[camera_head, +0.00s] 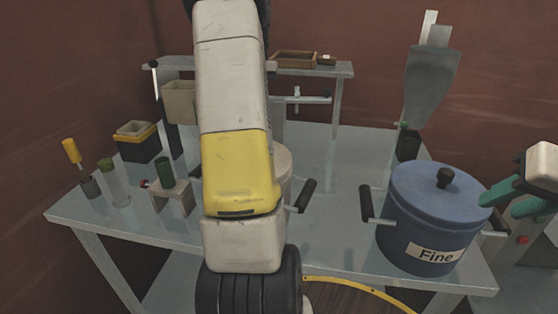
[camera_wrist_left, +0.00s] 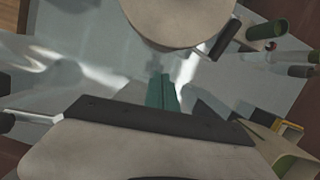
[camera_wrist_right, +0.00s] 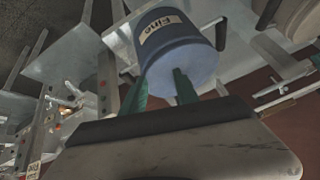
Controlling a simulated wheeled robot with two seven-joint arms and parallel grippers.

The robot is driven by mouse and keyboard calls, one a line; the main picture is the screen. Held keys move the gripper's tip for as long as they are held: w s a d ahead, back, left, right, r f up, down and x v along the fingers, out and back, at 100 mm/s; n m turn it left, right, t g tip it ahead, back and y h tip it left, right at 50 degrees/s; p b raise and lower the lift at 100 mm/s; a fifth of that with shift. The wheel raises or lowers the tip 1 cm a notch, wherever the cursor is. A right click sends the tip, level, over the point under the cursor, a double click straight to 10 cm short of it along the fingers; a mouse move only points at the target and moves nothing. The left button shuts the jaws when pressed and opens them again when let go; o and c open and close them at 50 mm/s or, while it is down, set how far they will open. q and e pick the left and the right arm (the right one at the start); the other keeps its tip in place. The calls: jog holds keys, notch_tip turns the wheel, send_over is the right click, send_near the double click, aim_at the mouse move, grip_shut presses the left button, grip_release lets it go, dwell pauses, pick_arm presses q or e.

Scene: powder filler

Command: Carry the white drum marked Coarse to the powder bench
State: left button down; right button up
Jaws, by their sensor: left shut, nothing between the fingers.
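A white drum (camera_head: 284,160) stands on the bench, mostly hidden behind my left arm; one dark side handle (camera_head: 306,195) shows. Its mark is hidden. Its pale round top shows at the upper edge of the left wrist view (camera_wrist_left: 178,18). My left gripper (camera_wrist_left: 162,90) is shut and empty, its green fingers together beside the drum; it is hidden in the head view. My right gripper (camera_head: 514,199) is open beside the right side of the blue drum marked Fine (camera_head: 432,215). In the right wrist view its fingers (camera_wrist_right: 160,88) are apart, with the blue drum beyond them.
The grey bench (camera_head: 345,180) has free room between the drums. A block holding a green-topped vial (camera_head: 168,190), a black and yellow box (camera_head: 138,142) and a yellow-handled tool (camera_head: 80,165) stand at left. A metal scoop-like piece (camera_head: 428,75) rises at the back right, near a raised shelf (camera_head: 315,70).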

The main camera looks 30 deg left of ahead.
pick_arm(q)
jog(key=x, duration=1.9)
